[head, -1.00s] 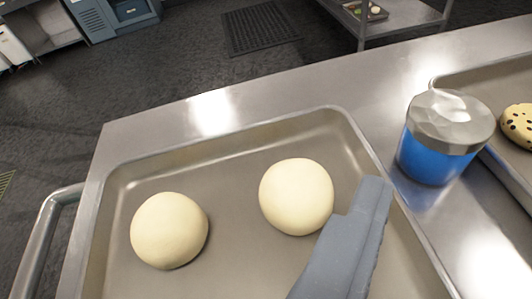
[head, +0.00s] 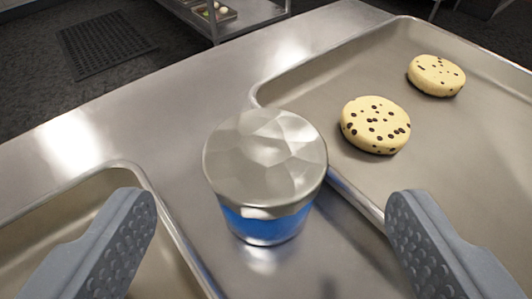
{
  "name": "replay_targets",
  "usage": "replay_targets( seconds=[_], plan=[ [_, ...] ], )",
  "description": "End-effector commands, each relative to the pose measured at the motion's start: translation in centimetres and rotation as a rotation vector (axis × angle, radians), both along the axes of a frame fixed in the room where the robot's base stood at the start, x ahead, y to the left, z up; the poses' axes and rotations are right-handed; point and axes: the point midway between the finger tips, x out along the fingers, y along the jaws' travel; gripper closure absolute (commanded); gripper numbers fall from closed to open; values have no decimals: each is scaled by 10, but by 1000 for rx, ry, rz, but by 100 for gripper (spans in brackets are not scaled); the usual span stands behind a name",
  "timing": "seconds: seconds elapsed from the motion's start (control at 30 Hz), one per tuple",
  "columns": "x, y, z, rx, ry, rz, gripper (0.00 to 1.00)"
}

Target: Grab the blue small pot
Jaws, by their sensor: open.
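The small blue pot (head: 266,226) has a faceted silver lid (head: 265,158) and stands upright on the steel table between two baking trays. My gripper (head: 270,222) is open, with one grey finger on each side of the picture. The pot sits between the two fingers in the view, a little beyond their tips, and neither finger appears to touch it. The left finger overlaps the left tray in the picture and the right finger overlaps the right tray's near edge.
The right tray (head: 300,77) holds two chocolate-chip dough rounds (head: 376,125). The left tray (head: 125,168) shows only its corner. Both tray rims lie close beside the pot. The steel table (head: 165,125) is bare behind it. A dark floor mat (head: 105,45) lies beyond.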

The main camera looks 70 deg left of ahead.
Motion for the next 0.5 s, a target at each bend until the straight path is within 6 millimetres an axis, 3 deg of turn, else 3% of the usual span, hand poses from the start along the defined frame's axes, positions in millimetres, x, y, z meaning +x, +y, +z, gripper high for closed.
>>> replay_targets(
  seconds=[0.3, 0.5],
  plan=[
    [13, 35, -18, 1, 5, 2, 24],
    [17, 42, -19, 0, 2, 1, 24]
  ],
)
